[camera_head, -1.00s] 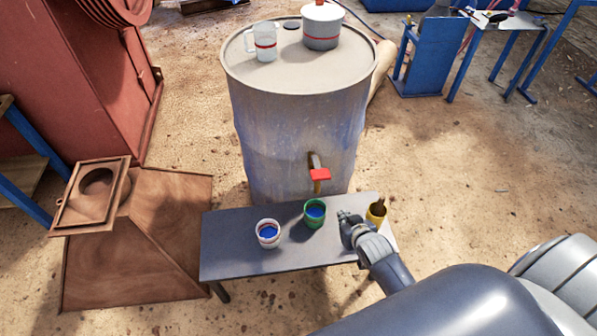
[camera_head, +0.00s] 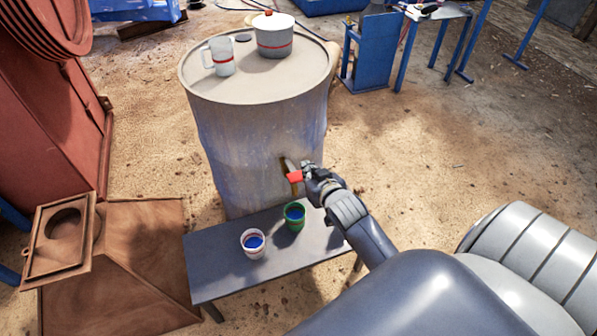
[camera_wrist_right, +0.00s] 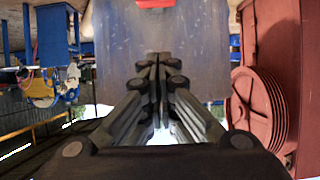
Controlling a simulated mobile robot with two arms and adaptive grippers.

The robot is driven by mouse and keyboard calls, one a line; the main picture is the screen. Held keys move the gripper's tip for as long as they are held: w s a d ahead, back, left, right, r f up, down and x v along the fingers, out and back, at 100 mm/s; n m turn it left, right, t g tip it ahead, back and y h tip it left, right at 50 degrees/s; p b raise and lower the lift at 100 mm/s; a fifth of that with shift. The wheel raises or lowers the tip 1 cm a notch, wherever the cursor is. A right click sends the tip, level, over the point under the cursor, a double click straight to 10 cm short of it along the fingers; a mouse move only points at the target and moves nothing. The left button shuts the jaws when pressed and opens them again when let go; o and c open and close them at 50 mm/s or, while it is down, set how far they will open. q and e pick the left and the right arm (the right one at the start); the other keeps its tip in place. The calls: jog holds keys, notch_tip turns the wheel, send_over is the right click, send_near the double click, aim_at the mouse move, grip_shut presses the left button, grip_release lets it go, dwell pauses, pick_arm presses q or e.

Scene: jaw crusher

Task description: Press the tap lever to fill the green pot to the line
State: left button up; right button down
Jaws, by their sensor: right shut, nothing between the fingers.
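The tap (camera_head: 290,170) with its red lever (camera_head: 295,177) is on the front of the grey drum (camera_head: 240,150). My right gripper (camera_head: 306,168) is shut and empty, right beside the lever; I cannot tell whether they touch. In the right wrist view the shut fingers (camera_wrist_right: 159,60) point at the drum, and a red piece (camera_wrist_right: 155,3), likely the lever, shows at the top edge. The green pot (camera_head: 294,226) stands upright on the bench below the tap, with blue liquid inside. Its line cannot be made out. My left gripper is not in view.
A white pot (camera_head: 253,251) with blue liquid stands left of the green pot on the dark bench (camera_head: 215,265). A mug (camera_head: 222,58) and a lidded pot (camera_head: 273,40) sit on the drum top. A rusty hopper (camera_head: 120,250) is at the left.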

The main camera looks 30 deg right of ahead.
send_over(299, 179)
jog(key=f, duration=0.4)
jog(key=shift+w+d, duration=0.1)
jog(key=shift+w, duration=0.3)
jog(key=shift+s+f, duration=0.2)
jog(key=shift+f, duration=1)
jog(key=shift+s+f, duration=0.2)
jog(key=shift+f, duration=0.55)
jog(key=shift+f, duration=0.1)
